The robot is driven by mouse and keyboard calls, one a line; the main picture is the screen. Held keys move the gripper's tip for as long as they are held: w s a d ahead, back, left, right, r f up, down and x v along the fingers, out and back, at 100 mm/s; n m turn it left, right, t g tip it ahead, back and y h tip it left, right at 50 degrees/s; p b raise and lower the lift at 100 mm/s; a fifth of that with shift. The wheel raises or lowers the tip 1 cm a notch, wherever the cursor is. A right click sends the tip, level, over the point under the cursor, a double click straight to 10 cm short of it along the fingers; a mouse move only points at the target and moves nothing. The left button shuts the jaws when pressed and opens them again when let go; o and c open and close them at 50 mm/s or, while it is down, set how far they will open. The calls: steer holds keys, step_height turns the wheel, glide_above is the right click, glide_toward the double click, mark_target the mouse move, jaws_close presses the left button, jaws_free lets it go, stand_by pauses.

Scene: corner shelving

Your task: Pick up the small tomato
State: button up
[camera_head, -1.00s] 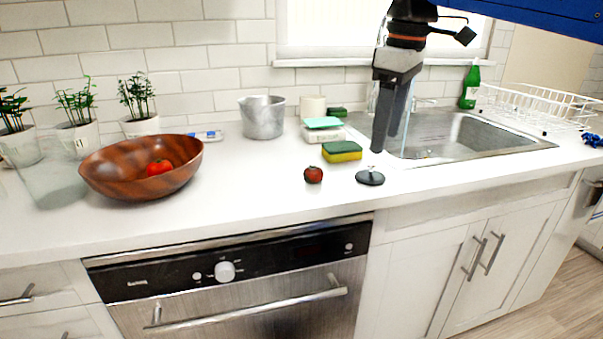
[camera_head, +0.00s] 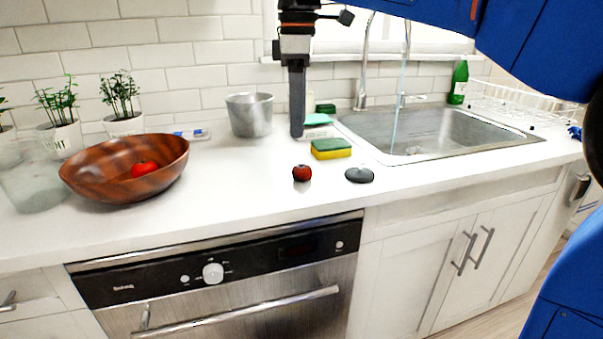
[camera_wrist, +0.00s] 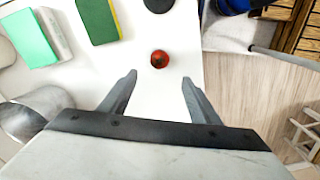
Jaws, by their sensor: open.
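A small dark red tomato (camera_head: 302,173) sits on the white counter, left of a black sink stopper (camera_head: 359,175). The tomato also shows in the wrist view (camera_wrist: 160,59), beyond the fingertips and roughly centred between them. Another red tomato (camera_head: 144,169) lies in the brown wooden bowl (camera_head: 95,176) on the left. My gripper (camera_head: 297,134) points down above the counter, behind the small tomato in the head view. In the wrist view my gripper (camera_wrist: 158,80) is open and empty, with its fingers wide apart.
A green and yellow sponge (camera_head: 331,149) lies just behind the tomato. A metal pot (camera_head: 250,115) stands behind to the left. The sink (camera_head: 440,132) with its faucet is at right. The counter between bowl and tomato is clear.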

glide_above(302, 166)
steer(key=f, duration=0.5)
steer(key=shift+s+a+f, duration=0.1)
steer(key=shift+a+f, duration=0.15)
steer(key=shift+d+f, duration=0.15)
steer(key=shift+f, duration=1.2)
steer(key=shift+d+f, duration=0.15)
steer(key=shift+f, duration=1.15)
steer(key=c, duration=1.1)
